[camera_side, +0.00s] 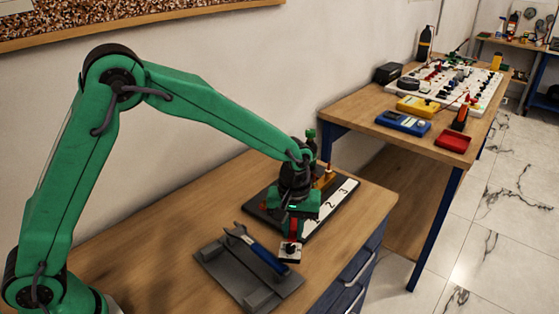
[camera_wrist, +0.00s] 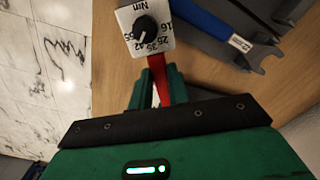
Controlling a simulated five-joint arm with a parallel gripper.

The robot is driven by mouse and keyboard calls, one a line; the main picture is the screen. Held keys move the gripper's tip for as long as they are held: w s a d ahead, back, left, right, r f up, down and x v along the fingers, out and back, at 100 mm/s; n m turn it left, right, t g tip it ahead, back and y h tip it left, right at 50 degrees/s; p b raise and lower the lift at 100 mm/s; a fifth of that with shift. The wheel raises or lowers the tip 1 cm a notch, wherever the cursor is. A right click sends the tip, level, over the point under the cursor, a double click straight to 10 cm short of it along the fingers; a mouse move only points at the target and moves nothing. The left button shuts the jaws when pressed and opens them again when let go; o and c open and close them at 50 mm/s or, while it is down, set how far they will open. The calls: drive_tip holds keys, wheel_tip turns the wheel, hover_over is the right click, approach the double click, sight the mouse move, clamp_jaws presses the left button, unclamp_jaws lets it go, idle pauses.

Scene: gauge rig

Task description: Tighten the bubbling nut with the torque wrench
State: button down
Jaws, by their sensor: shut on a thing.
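My gripper (camera_side: 293,213) is shut on a red-handled torque wrench (camera_wrist: 165,82), with the fingers at its red shaft in the wrist view. Its white square dial block (camera_wrist: 145,30) is marked Nm, with a black knob. The dial block also shows below my gripper in the side view (camera_side: 289,253), near the tray's right edge. A black board (camera_side: 318,219) with a white strip (camera_side: 337,198) numbered 2 and 3 lies behind my gripper. A brass fitting (camera_side: 325,176) shows on it. My gripper hides part of the board. No bubbles can be made out.
A grey tray (camera_side: 222,268) holds a blue-handled open-ended spanner (camera_side: 262,250), also in the wrist view (camera_wrist: 222,24). Wooden bench top left of the tray is clear.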

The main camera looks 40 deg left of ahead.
drive_tip(key=shift+s+a+f+m, duration=0.1)
drive_tip(key=shift+s+a+m, duration=0.5)
drive_tip(key=shift+a+m, duration=0.1)
idle(1.1)
drive_tip(key=shift+w+d+n, duration=0.4)
idle(0.4)
drive_tip(key=shift+w+d+n, duration=0.35)
drive_tip(key=shift+d+n, duration=0.15)
drive_tip(key=shift+d, duration=0.05)
idle(0.7)
